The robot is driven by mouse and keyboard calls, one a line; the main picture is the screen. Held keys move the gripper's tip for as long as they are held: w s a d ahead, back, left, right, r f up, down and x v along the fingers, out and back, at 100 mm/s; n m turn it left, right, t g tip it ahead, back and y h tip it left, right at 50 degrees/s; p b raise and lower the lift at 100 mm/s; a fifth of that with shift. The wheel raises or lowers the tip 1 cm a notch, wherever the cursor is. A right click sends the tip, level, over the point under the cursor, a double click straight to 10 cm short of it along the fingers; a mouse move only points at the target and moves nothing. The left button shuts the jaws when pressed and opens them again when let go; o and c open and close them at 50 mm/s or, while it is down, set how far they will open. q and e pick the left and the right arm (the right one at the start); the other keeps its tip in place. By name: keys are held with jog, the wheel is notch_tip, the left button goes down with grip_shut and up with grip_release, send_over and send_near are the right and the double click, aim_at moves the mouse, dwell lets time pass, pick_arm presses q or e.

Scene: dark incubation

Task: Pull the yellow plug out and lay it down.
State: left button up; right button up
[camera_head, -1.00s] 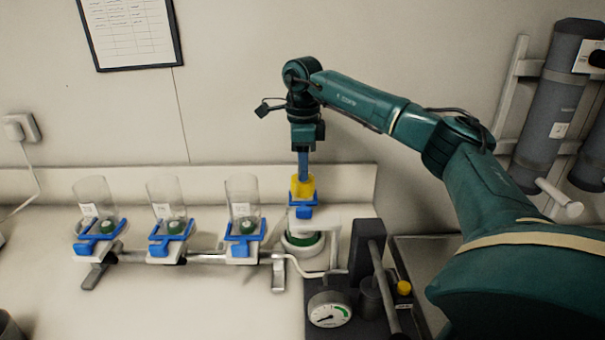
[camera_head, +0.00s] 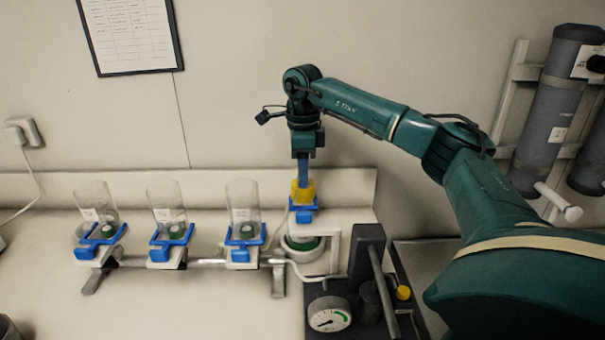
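The yellow plug (camera_head: 303,192) sits upright at the top of the rightmost station, above a blue clamp (camera_head: 303,212) and a white mount with a green-ringed base (camera_head: 303,244). My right gripper (camera_head: 304,180) points straight down at the plug from above. Its blue fingers reach the plug's top, and the plug shows around their tips. The fingers overlap in this view, so whether they are closed on the plug is unclear. My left gripper is not in view.
Several clear cups in blue clamps, such as this cup (camera_head: 243,200), stand on a rail left of the plug. A dark pump unit with a gauge (camera_head: 329,313) and a yellow knob (camera_head: 403,292) stands front right.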

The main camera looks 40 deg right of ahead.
jog(key=shift+p, duration=0.3)
dwell(0.6)
grip_shut()
dwell(0.4)
jog(key=shift+r, duration=3)
